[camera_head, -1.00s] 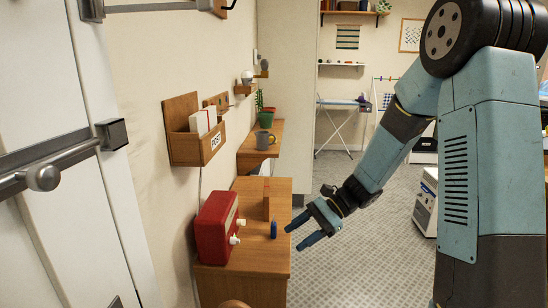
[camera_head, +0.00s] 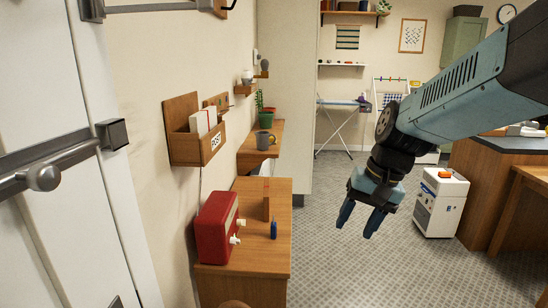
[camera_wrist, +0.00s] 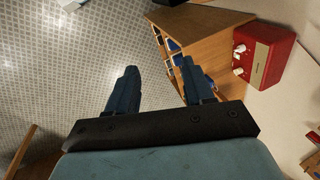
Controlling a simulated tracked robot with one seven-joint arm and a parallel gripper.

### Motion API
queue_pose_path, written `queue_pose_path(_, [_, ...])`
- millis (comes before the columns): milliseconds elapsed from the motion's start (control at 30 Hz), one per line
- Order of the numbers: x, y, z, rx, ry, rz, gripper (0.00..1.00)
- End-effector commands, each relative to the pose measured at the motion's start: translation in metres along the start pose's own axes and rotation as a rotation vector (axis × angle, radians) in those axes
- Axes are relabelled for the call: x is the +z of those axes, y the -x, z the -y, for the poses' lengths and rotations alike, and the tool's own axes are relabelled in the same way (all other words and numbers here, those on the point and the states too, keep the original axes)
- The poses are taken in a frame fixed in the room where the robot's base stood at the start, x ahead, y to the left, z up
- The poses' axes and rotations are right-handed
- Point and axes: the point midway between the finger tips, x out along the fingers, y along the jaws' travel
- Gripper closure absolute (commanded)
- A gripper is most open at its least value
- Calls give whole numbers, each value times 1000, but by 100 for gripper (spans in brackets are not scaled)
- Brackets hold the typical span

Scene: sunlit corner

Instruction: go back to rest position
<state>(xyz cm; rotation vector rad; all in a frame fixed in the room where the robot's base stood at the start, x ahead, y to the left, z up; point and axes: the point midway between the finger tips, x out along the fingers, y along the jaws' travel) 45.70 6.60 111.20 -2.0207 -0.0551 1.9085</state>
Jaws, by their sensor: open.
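My gripper (camera_head: 359,217) hangs over the open tiled floor in the head view, right of the wooden cabinet (camera_head: 253,281) and apart from it. Its two blue fingers point down and are spread, with nothing between them. In the wrist view the gripper (camera_wrist: 157,78) is also open and empty, with floor and the cabinet's side beyond the fingertips. My arm reaches in from the upper right of the head view.
A white wheeled unit (camera_head: 440,203) stands right of my gripper, near a counter (camera_head: 490,180). The floor (camera_head: 340,270) below is clear.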

Motion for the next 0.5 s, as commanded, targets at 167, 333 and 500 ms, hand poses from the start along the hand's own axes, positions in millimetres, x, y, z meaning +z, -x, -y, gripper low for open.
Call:
queue_pose_path(167, [16,28,-17,68,99,-139,48])
queue_pose_path(333, [29,54,-35,134,187,-267,48])
queue_pose_path(500, [41,73,-49,188,253,-369,48])
